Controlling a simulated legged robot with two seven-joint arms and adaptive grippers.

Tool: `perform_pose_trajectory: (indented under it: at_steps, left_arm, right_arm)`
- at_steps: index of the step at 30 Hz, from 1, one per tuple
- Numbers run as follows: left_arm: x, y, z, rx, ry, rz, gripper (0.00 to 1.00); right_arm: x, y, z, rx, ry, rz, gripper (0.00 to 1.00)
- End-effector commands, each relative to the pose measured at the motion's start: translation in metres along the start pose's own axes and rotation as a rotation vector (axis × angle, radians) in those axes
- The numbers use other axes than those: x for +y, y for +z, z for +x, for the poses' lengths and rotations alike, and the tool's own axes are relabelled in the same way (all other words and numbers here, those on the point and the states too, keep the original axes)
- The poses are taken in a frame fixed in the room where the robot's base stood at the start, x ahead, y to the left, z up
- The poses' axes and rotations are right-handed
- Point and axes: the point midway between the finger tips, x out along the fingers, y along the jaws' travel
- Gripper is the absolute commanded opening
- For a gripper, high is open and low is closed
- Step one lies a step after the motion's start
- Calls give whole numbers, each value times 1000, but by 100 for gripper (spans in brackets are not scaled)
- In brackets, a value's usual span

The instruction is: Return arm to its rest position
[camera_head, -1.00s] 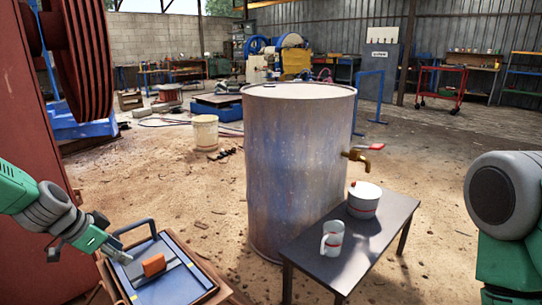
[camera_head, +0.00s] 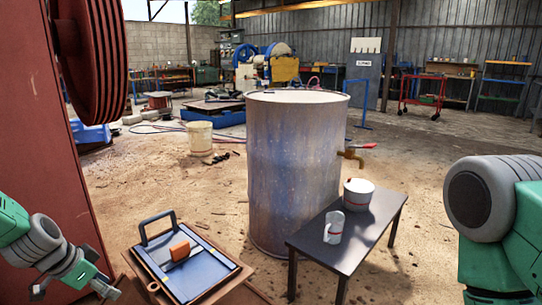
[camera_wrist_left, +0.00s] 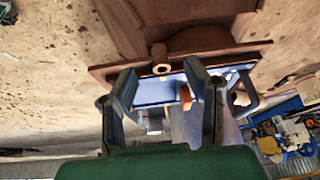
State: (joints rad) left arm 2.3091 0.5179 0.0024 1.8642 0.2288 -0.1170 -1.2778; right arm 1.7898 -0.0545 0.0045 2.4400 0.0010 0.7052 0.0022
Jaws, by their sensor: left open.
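My left gripper (camera_head: 106,287) is at the lower left of the head view, just left of a wooden stand with a blue tray (camera_head: 187,265). It is open and empty; its two spread fingers (camera_wrist_left: 160,90) show in the left wrist view with the tray beyond them. An orange block (camera_head: 179,249) sits on the tray, and a dark handle (camera_head: 158,226) rises at the tray's back edge. My right arm (camera_head: 490,205) shows at the right edge of the head view, but its gripper is out of view.
A red machine (camera_head: 40,150) stands close on the left. Open dirt floor lies between.

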Motion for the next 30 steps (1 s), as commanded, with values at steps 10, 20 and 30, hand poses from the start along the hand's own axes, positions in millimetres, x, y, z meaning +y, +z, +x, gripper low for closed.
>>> perform_pose_trajectory:
  at_steps: [10,20,30]
  left_arm:
    - [77,67,49,-171,-40,-151,42]
    - [206,190,72,-345,-102,-381,42]
    - [275,235,22,-394,-114,-546,42]
  right_arm:
    - [0,1,0,-1,0,0,72]
    - [0,1,0,-1,0,0,72]
    - [0,-1,-33,-2,0,0,72]
